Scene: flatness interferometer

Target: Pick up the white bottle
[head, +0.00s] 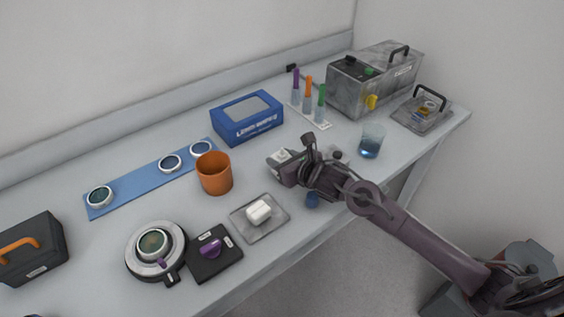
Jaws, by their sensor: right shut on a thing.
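My right gripper (283,168) reaches in from the right over the middle of the bench, its jaws shut on a small white thing. This looks like the white bottle (281,155); only its pale top shows, and the rest is hidden by the jaws. I cannot tell whether it still touches the bench. My left gripper is not in view.
An orange cup (214,173) stands to the left, a blue box (247,118) behind. A glass (371,141) and several coloured-topped vials stand to the right and behind.

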